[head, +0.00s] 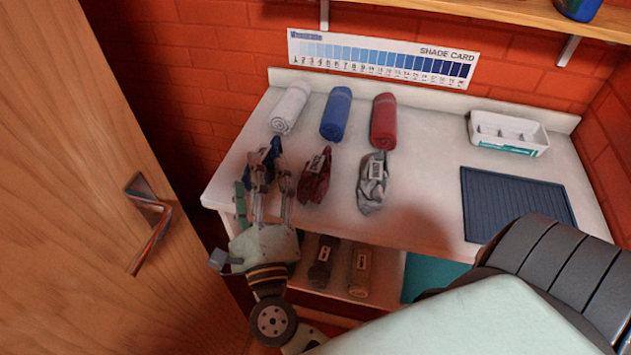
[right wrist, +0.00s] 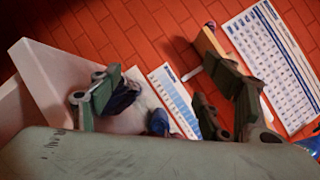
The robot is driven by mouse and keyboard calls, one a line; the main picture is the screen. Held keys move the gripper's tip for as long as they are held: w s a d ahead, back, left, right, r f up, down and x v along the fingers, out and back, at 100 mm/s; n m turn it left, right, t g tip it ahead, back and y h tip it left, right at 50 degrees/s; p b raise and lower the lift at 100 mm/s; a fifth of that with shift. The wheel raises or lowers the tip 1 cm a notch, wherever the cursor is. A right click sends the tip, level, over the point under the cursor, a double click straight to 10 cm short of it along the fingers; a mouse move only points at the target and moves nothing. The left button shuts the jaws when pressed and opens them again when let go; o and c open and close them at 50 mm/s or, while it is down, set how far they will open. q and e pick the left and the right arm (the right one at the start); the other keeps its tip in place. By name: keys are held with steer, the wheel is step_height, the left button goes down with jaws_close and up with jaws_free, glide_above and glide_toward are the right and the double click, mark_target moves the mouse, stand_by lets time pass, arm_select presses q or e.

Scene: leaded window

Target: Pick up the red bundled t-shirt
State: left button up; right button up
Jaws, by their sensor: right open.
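The red bundled t-shirt (head: 315,178) is dark red, crumpled and tagged, lying on the white tabletop in the head view. My right gripper (head: 263,182) is open over the table's front left, to the left of the red bundle and apart from it. Its fingers overlap a dark blue bundle (head: 274,150) in the picture; contact cannot be told. In the right wrist view the open fingers (right wrist: 165,92) spread wide, with the blue bundle (right wrist: 124,99) by the left finger. The red bundle is not visible there. My left gripper is not in view.
White, blue (head: 336,114) and red rolls (head: 384,122) lie behind the bundles. A grey bundle (head: 371,184) is right of the red one. A dark mat (head: 515,203) and white tray (head: 508,133) are at right. A wooden door (head: 90,180) stands at left.

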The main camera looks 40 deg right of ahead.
mark_target(309, 199)
steer(key=s+d+m+g+h+b, duration=0.1)
steer(key=s+d+m+g+h, duration=0.45)
steer(key=m, duration=0.75)
steer(key=shift+g+y, duration=0.45)
steer(key=shift+y, duration=0.1)
steer(key=f, duration=0.2)
steer(key=d+f, duration=0.1)
steer(key=f, duration=0.1)
steer(key=d+f, duration=0.1)
steer(key=f, duration=0.2)
steer(key=shift+s, duration=0.1)
steer(key=shift+d+f, duration=0.2)
steer(key=p+x, duration=0.1)
steer(key=x, duration=0.5)
steer(key=shift+r+p, duration=0.1)
steer(key=shift+p, duration=0.3)
steer(key=shift+w+d, duration=0.4)
steer(key=shift+w, duration=0.2)
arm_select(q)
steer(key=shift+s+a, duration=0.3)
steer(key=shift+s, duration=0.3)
arm_select(e)
steer(key=shift+c, duration=0.5)
